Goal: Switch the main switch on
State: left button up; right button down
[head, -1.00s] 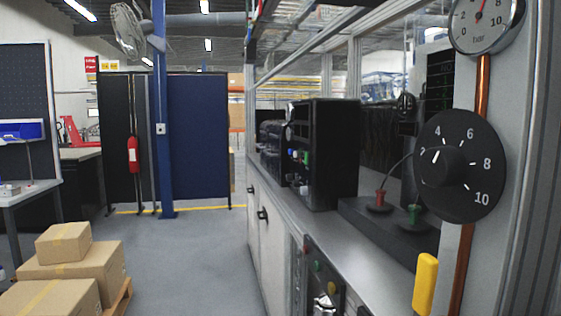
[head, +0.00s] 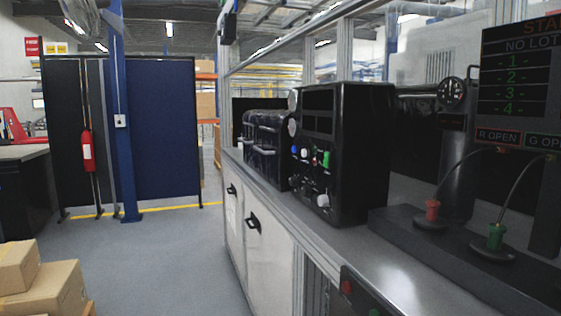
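I cannot make out for certain which control is the main switch. A black machine cabinet (head: 362,150) stands on the bench in the head view. Its front face carries small blue, red and green controls and a whitish knob (head: 323,200) low down. A dark control panel (head: 385,309) with a red button (head: 347,286) and a green button is cut off by the bottom edge. Neither of my grippers is in view.
The bench top (head: 400,275) holds a dark strip with a red plug (head: 432,210) and a green plug (head: 495,237). A status screen (head: 520,85) hangs at the right. Cardboard boxes (head: 50,290) stand at lower left. The grey floor (head: 170,260) between is clear.

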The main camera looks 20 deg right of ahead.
aim_at(327, 155)
jog(key=i+j+u, duration=0.15)
jog(key=i, duration=0.35)
jog(key=i+j+u, duration=0.15)
jog(key=i, duration=0.4)
